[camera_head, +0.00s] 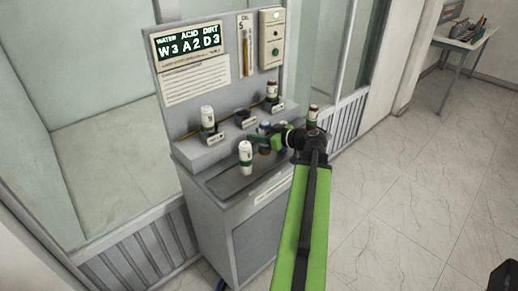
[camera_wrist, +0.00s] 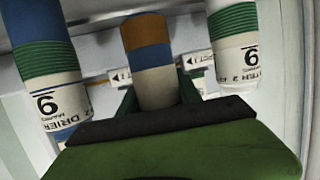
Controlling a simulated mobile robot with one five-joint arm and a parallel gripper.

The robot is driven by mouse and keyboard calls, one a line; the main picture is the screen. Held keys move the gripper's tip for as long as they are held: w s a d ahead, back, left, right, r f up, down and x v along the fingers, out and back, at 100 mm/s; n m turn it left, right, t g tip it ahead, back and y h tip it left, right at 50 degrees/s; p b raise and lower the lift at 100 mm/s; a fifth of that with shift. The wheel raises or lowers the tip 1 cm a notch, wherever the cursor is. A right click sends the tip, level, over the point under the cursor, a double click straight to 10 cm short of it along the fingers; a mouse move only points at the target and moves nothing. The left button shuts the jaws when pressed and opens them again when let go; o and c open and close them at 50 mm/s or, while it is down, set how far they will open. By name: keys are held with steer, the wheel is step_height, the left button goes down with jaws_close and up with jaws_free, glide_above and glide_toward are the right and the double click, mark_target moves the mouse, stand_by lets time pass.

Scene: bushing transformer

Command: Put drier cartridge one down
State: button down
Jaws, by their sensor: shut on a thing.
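My gripper (camera_head: 258,138) reaches left over the grey cabinet's work surface. In the wrist view my gripper (camera_wrist: 158,100) is shut on a cylinder, taken as drier cartridge one (camera_wrist: 150,62), with an orange-brown end, a blue band and a tan part. Its label is not visible. In the head view the arm and fingers mostly hide it, and I cannot tell whether it touches the surface. A cartridge marked drier 2 (camera_wrist: 50,85), with blue and green bands, stands at the left of the wrist view. A white one marked filter 2 (camera_wrist: 235,48) is at the right.
A white cartridge (camera_head: 245,158) stands on the cabinet's work surface beside my fingers. A display panel (camera_head: 190,44) is behind. A brown-topped item (camera_head: 313,114) shows beyond my wrist.

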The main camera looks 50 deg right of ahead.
steer(key=shift+f+b, duration=2.2)
steer(key=c, duration=0.8)
jaws_free()
steer(key=shift+r, duration=0.1)
steer(key=shift+r+p, duration=0.25)
steer(key=shift+p, duration=0.05)
steer(key=p+v, duration=0.3)
steer(key=v, duration=0.9)
steer(key=shift+f, duration=0.1)
steer(key=shift+s, duration=0.1)
